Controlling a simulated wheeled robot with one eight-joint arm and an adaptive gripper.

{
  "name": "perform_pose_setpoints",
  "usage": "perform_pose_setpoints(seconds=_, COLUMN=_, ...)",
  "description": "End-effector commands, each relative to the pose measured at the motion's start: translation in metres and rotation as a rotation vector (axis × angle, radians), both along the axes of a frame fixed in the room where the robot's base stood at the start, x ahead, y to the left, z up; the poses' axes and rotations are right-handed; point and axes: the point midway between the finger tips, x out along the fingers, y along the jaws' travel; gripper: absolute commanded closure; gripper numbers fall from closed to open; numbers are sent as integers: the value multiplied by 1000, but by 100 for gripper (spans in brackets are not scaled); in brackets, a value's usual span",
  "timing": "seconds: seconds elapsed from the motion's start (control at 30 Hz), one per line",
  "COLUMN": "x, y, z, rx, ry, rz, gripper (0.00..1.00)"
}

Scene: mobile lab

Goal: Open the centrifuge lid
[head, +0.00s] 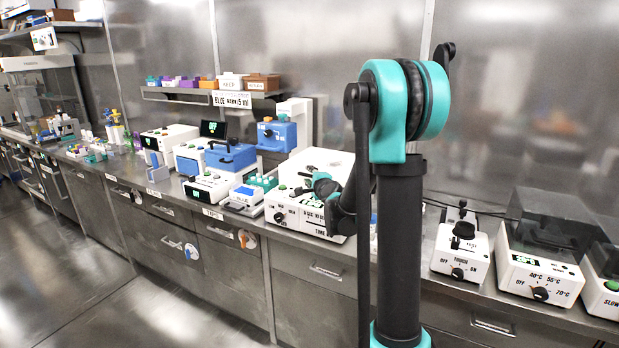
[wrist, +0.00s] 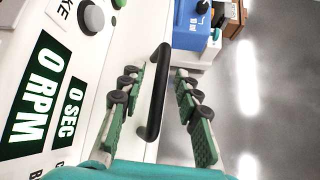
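The centrifuge (head: 327,160) is a white box on the bench, left of my arm in the head view, and its lid looks shut. Its front panel with the green displays "0 RPM" and "0 SEC" (wrist: 33,95) fills the left of the wrist view. A black bar handle (wrist: 156,95) stands out from the white face. My gripper (wrist: 158,76) is open, one green finger on each side of the handle, with visible gaps to both fingers. In the head view my gripper (head: 324,186) is at the centrifuge's front right, partly hidden by my arm.
Left of the centrifuge stand a blue-topped device (head: 231,156), a small white device (head: 210,186) and a green tube rack (head: 262,183). A vortex-like mixer (head: 461,250) and a clear-covered heater (head: 540,270) stand to the right. A shelf with labelled boxes (head: 232,100) is behind.

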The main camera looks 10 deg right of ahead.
Motion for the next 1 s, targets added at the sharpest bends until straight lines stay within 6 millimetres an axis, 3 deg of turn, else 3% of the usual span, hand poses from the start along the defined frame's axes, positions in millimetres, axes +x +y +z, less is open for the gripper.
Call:
perform_pose_setpoints(seconds=0.13, x=0, y=0, z=0, rx=0, ry=0, rz=0, gripper=70)
perform_pose_setpoints(seconds=0.4, x=0, y=0, z=0, rx=0, ry=0, rz=0, gripper=100)
perform_pose_setpoints(seconds=1.0, x=1, y=-1, z=8, rx=11, ry=19, rz=0, gripper=100)
